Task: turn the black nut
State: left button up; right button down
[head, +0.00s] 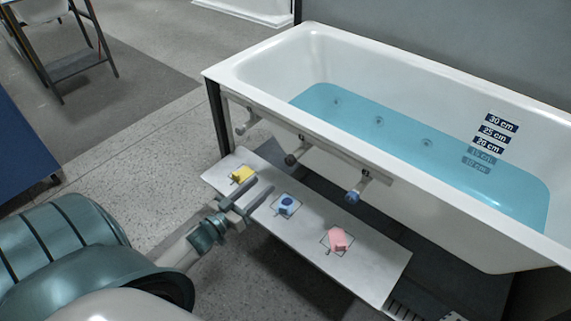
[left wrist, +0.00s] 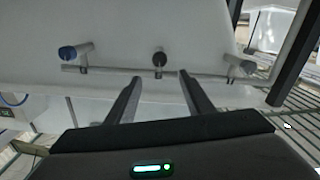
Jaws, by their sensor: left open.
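The black nut (head: 292,159) is the dark end of the middle one of three stub fittings on the near side of the white bathtub (head: 420,200). In the left wrist view the black nut (left wrist: 159,59) appears centred just beyond my fingertips. My left gripper (head: 259,189) is open and empty, below and to the left of the nut in the head view. Its two fingers (left wrist: 159,77) point toward the nut, with a gap between them and no visible contact. My right gripper is not in view.
Below is a pale board (head: 378,270) with yellow (head: 242,174), blue (head: 287,204) and pink (head: 338,239) pieces. The tub holds blue water (head: 400,150).

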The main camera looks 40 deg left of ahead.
aim_at(288, 162)
pick_arm(q)
jog(key=w, duration=0.9)
jog(key=w+d, duration=0.1)
jog(key=w, duration=0.3)
jog(key=shift+w, duration=0.15)
jog(key=shift+c, duration=0.3)
jog(key=c, duration=1)
